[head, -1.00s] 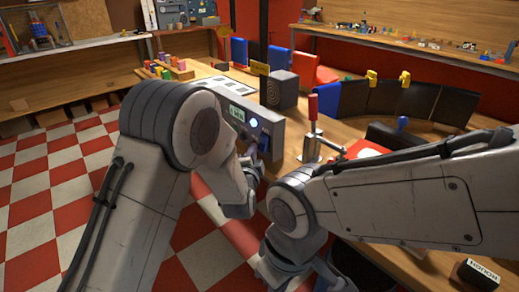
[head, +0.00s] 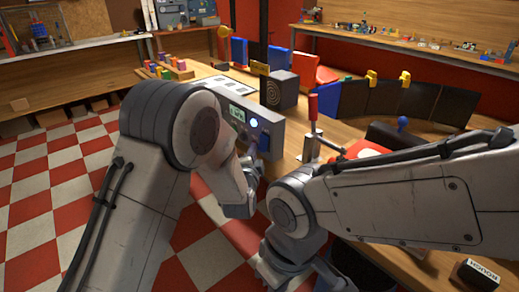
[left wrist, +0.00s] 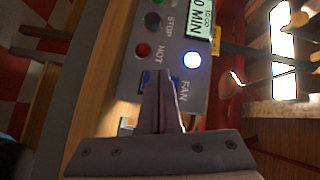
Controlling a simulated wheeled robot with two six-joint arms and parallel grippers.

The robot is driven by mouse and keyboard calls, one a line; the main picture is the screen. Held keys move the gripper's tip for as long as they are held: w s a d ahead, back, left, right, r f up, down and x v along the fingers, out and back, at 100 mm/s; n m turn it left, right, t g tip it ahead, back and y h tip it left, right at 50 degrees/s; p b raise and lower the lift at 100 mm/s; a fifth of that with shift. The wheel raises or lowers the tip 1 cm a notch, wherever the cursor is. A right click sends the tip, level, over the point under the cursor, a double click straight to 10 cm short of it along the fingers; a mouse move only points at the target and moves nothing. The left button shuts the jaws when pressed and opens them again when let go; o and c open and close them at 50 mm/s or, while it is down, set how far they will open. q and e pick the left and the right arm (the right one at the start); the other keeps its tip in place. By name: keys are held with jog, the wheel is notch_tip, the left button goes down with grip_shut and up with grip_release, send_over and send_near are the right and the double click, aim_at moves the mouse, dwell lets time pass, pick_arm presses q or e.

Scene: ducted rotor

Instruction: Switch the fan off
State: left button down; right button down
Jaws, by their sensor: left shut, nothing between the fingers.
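The grey control box (head: 272,128) stands at the table's edge in the head view. Its blue fan switch (head: 264,143) is on the face toward me, below a lit white lamp (head: 253,123). In the left wrist view the FAN label (left wrist: 186,88) sits beside the lit lamp (left wrist: 192,60). My left gripper (left wrist: 161,74) is shut and empty, its tips right in front of the blue switch (left wrist: 146,85), hiding most of it. I cannot tell whether they touch. In the head view the left gripper (head: 252,152) is partly hidden by my arm.
The box also carries a red HOT lamp (left wrist: 143,50), a dark STOP button (left wrist: 153,20) and a display (left wrist: 201,20). A red-handled clamp (head: 312,125) stands to the right of the box. A black speaker-like block (head: 283,90) stands behind it.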

dwell(0.3)
pick_arm(q)
jog(key=shift+w+d+f, duration=0.15)
jog(key=shift+w+d, duration=0.15)
jog(key=shift+w+d+f+b, duration=0.2)
jog(key=shift+d+b, duration=0.1)
jog(key=shift+d, duration=0.05)
dwell(0.7)
dwell(0.4)
jog(key=shift+s+a+r, duration=0.4)
jog(key=shift+s+a, duration=0.05)
jog(key=shift+a, duration=0.25)
jog(key=shift+s+a+r+p, duration=0.2)
jog(key=shift+s+a+r, duration=0.2)
jog(key=shift+a, duration=0.2)
jog(key=shift+s+a+r+p, duration=0.2)
jog(key=shift+s+a+r, duration=0.1)
jog(key=shift+s+a, duration=0.25)
jog(key=shift+s+a+r+p, duration=0.2)
jog(key=shift+s+a+r, duration=0.2)
jog(key=shift+a, duration=0.25)
